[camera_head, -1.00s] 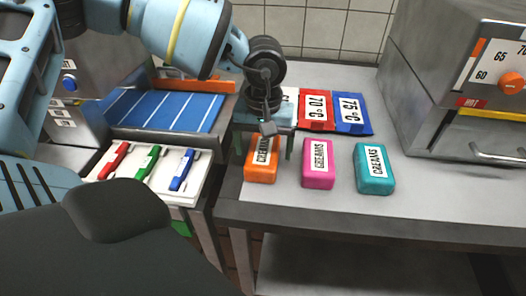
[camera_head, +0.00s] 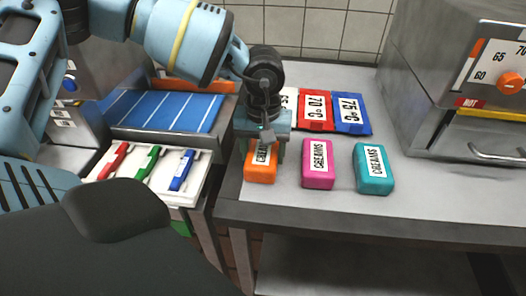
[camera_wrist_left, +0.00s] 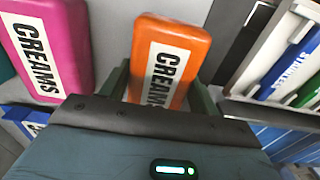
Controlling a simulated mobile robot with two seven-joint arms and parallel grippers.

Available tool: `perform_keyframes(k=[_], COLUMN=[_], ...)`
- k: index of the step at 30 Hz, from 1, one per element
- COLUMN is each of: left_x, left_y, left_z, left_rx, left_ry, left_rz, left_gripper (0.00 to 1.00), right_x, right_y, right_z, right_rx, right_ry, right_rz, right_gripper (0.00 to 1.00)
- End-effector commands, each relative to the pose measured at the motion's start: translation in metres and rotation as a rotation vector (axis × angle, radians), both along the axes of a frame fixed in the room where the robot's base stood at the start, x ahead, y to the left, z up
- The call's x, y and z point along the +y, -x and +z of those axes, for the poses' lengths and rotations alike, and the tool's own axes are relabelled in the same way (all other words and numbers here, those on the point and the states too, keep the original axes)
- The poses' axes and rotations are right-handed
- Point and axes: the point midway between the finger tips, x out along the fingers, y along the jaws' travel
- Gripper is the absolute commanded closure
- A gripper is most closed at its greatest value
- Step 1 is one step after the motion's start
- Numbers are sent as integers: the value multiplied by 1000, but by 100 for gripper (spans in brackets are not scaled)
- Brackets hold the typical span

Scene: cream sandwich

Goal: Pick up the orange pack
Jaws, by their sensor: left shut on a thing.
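The orange pack (camera_head: 261,168), labelled CREAMS, lies on the grey counter at the left end of a row of packs. My left gripper (camera_head: 262,150) is over it from above, with a finger on each side, shut on the pack. In the left wrist view the orange pack (camera_wrist_left: 168,62) sits between the green fingers. Its lower end there is hidden by the gripper body. The pack appears to rest on the counter. My right gripper does not show.
A pink pack (camera_head: 318,165) is close to the right, and a teal pack (camera_head: 374,169) beyond it. Red (camera_head: 316,111) and blue (camera_head: 352,114) temperature cards lie behind. An oven (camera_head: 460,80) stands at the right.

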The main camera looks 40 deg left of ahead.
Motion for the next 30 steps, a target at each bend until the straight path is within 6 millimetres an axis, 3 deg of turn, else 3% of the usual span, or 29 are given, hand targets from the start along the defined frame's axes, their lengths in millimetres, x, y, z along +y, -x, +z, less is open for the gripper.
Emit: perform_keyframes(k=[8,14,30], left_x=[0,0,63], left_y=[-1,-1,103], left_z=[12,38,48], left_rx=[-2,-4,-5], left_ry=[1,0,6], left_rz=[0,0,2], left_gripper=[62,62,62], right_x=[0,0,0], right_y=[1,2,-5], right_z=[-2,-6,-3], right_rx=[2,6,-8], right_ry=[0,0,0], right_rz=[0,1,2], right_gripper=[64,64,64])
